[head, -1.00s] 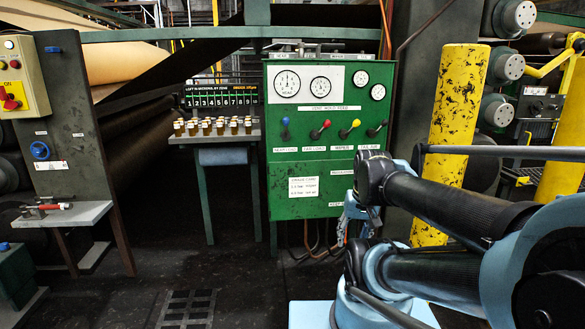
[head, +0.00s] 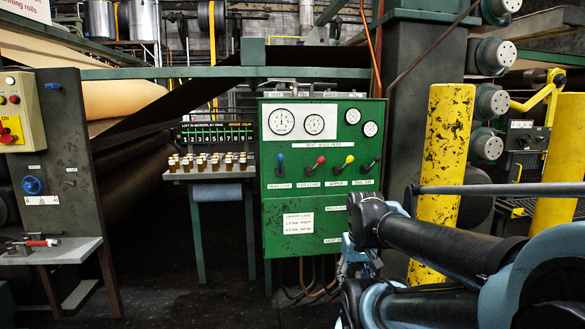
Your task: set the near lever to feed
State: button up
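The green control panel (head: 300,225) stands ahead with a row of levers under a strip reading "VENT HOLD FEED". The near lever, with a blue knob (head: 280,157), is at the left of the row above a "NEAR LOAD" label (head: 280,185). It stands about upright. My arm fills the lower right. A light-blue part near its far end, low by the panel's right edge, may be my gripper (head: 360,262). It is well below and right of the blue knob and partly hidden by my arm. Its fingers cannot be made out.
The red (head: 321,160), yellow (head: 350,160) and black-knobbed levers lean right. A shelf of small jars (head: 210,163) stands left of the panel. A scuffed yellow post (head: 443,170) stands right. A grey bench (head: 55,250) is at left. Dark floor before the panel looks clear.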

aim_at(280, 156)
jog(key=z, duration=0.4)
jog(key=k, duration=1.05)
jog(key=u, duration=0.6)
jog(key=i, duration=1)
